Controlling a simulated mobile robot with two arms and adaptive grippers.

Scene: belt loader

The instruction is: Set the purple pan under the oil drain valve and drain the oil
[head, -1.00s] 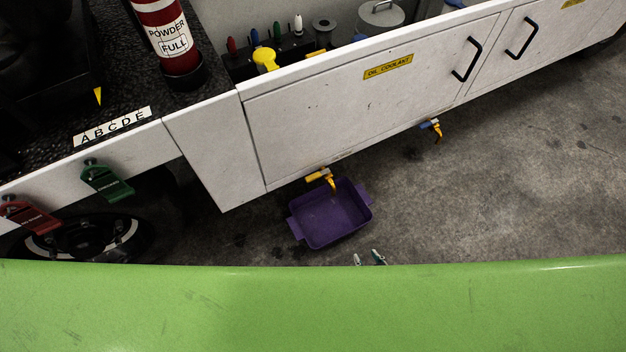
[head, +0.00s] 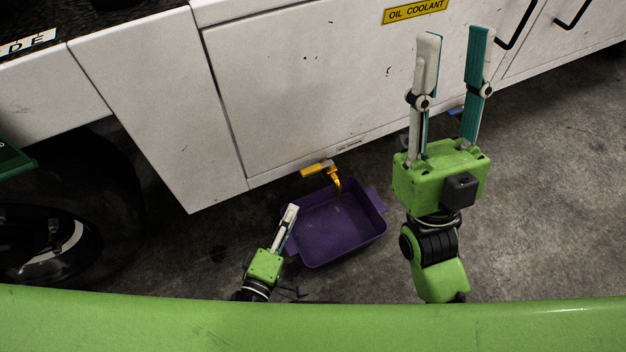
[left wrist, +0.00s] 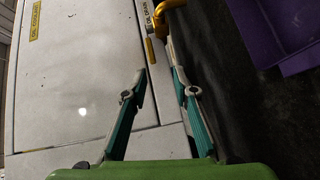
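The purple pan (head: 340,235) sits on the floor at the cabinet's lower edge. The yellow oil drain valve (head: 318,169) sticks out above the pan's far edge, its spout bent down over the pan. My left gripper (head: 291,209) is beside the pan's left end, fingers pointing up towards the valve. In the left wrist view its fingers (left wrist: 157,58) are apart and empty, with the valve (left wrist: 172,4) just beyond the tips and the pan (left wrist: 295,50) at the upper right. No oil flow shows. My right gripper (head: 454,38) is open and empty, raised in front of the cabinet.
The white cabinet (head: 300,90) with an "OIL COOLANT" label (head: 415,10) stands behind. A second valve's blue part (head: 457,111) is partly hidden by my right gripper. A wheel (head: 50,240) is at the left. The floor at the right is clear.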

